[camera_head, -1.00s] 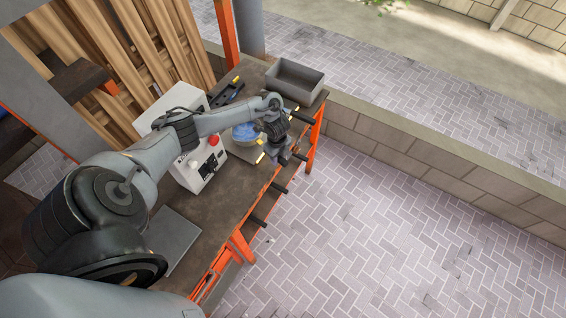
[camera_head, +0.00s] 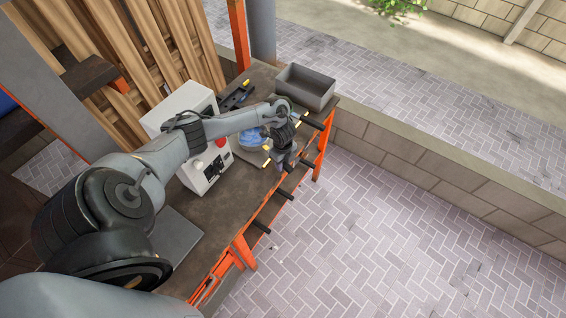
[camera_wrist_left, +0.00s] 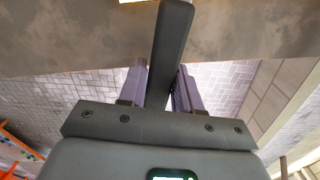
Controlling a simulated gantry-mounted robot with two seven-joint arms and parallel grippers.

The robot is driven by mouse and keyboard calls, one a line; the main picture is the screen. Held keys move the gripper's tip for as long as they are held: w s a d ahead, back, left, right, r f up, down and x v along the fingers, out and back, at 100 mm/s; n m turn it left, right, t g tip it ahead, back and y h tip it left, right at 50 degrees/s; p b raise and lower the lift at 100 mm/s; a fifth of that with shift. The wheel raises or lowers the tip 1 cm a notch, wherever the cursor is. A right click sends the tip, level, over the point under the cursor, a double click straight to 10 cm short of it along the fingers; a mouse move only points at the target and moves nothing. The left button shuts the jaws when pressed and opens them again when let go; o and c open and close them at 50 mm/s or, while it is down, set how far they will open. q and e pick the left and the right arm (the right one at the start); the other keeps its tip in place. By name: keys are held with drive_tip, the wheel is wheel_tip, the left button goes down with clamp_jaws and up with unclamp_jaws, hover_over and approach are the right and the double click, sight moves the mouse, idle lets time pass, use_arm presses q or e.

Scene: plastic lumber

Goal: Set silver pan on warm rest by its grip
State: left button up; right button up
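My left gripper (camera_head: 292,164) is at the right edge of the workbench. In the left wrist view, its two fingers (camera_wrist_left: 161,88) stand on either side of a dark bar-like handle (camera_wrist_left: 172,40), with a narrow gap showing on the right; the gripper looks open. I cannot tell which object this handle belongs to. A bluish round thing (camera_head: 252,138), perhaps the silver pan, shows partly behind my left wrist. Small yellow pieces (camera_head: 267,162) are beside the gripper; one may mark the warm rest, but I cannot tell. My right gripper is not in view.
A white box-shaped appliance (camera_head: 214,167) with a red knob stands left of the gripper. A grey open bin (camera_head: 306,88) sits at the far end. Several dark handles (camera_head: 261,226) stick out past the bench's orange front frame. A flat grey plate (camera_head: 176,236) lies nearer.

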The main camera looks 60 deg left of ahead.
use_arm(q)
drive_tip(key=o, duration=0.4)
drive_tip(key=shift+o, duration=0.3)
